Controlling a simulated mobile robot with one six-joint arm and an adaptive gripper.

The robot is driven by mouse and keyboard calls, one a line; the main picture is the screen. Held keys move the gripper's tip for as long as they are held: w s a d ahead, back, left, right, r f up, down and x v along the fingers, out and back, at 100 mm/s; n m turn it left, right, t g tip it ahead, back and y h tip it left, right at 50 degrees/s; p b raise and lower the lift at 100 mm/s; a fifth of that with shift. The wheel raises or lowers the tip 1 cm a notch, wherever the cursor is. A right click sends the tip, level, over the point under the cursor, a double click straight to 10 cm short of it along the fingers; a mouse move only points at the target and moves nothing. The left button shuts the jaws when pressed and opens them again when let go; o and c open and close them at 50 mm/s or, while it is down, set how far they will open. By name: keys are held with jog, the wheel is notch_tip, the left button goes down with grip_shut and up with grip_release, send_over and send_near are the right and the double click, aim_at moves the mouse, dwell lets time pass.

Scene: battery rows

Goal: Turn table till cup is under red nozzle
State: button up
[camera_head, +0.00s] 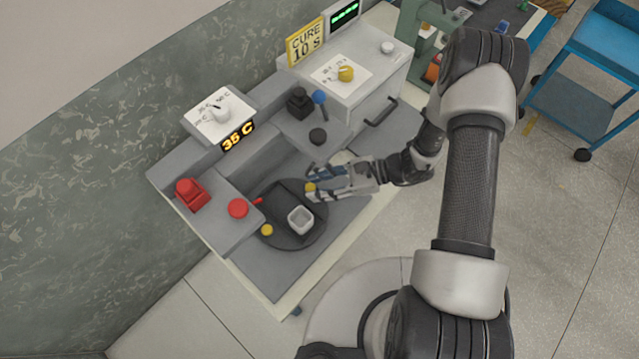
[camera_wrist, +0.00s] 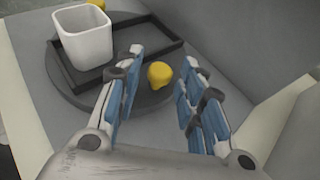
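The round dark turntable (camera_head: 318,237) sits on the grey bench and carries a white square cup (camera_head: 300,220) on its near side. Two yellow knobs stand at its rim: one on the left (camera_head: 266,230), one at the right (camera_head: 310,187). A red nozzle (camera_head: 258,201) sticks out of the left grey block over the table's left side; the cup is to its right, not under it. My gripper (camera_head: 314,183) is open at the right knob. In the wrist view, that knob (camera_wrist: 160,74) sits between the fingers with gaps on both sides, and the cup (camera_wrist: 83,37) is at the upper left.
A red button (camera_head: 238,208) and a red block (camera_head: 193,195) are on the left grey block. A cabinet with a yellow dial (camera_head: 346,73) stands at the back right.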

grip_shut()
jog(key=shift+d, duration=0.15)
dwell(0.6)
